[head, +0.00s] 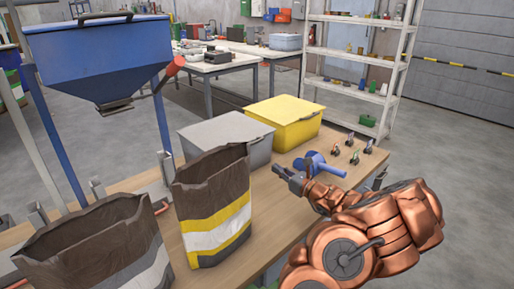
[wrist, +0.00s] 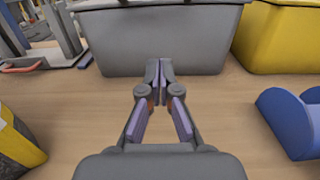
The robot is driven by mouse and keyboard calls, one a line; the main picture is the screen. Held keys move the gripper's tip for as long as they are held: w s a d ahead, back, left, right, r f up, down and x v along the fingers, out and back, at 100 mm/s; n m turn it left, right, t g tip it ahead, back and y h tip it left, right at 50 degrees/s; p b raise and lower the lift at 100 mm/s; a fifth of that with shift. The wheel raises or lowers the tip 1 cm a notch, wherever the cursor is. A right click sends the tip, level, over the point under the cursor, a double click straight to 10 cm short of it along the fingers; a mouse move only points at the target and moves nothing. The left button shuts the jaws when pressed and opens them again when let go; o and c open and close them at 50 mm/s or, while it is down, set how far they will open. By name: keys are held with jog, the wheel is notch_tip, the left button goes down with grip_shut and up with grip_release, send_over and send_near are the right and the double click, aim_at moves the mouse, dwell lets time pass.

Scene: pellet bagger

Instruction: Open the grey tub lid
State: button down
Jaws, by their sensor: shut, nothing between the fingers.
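The grey tub (head: 245,150) stands on the wooden bench with its grey lid (head: 224,128) lying flat on top. It is left of a yellow tub (head: 290,131) with a yellow lid. In the wrist view the front wall of the grey tub (wrist: 160,45) is straight ahead, and only the tub's upper rim edge shows, not the lid's top. My gripper (head: 281,171) is low over the bench in front of the grey tub, apart from the lid. In the wrist view my gripper (wrist: 159,68) is shut and empty, its fingertips pointing at the front wall.
A blue scoop-like object (head: 318,163) lies right of my gripper. Small clips (head: 352,157) lie at the bench's right. Open paper bags (head: 213,210) stand at the left, below a blue hopper (head: 95,55). Bare bench lies between my gripper and the grey tub.

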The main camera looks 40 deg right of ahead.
jog(key=w+d+r+p, duration=0.1)
jog(key=w+r, duration=0.3)
jog(key=w, duration=0.5)
jog(key=shift+r+p, duration=0.15)
jog(key=shift+p, duration=0.55)
